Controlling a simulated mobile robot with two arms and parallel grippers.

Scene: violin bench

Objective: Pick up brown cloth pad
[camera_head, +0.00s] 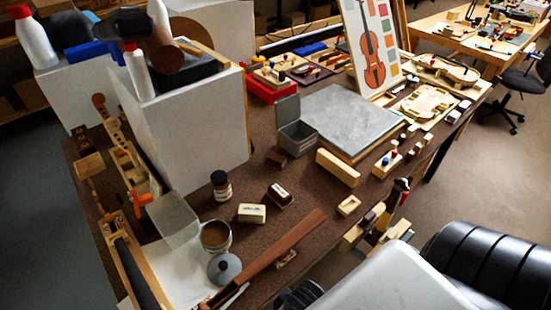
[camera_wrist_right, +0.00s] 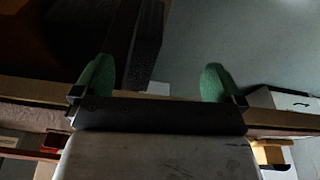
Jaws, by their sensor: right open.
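I cannot single out the brown cloth pad with certainty. A small flat dark brown piece (camera_head: 276,157) lies on the brown bench in the head view, in front of the grey box; its material is too small to tell. My right gripper shows in the right wrist view (camera_wrist_right: 156,84), with its two green fingertips wide apart and nothing between them. Its fingers point towards a dim area with a bench edge and a dark block. No brown pad is clear in that view. My left gripper is not in view.
A tall white box (camera_head: 195,130) stands at the bench's left. A grey open box (camera_head: 297,137) and a grey slab (camera_head: 350,118) lie mid-bench. A jar (camera_head: 221,186), a tin cup (camera_head: 216,237), small blocks and a long brown strip (camera_head: 270,255) crowd the front.

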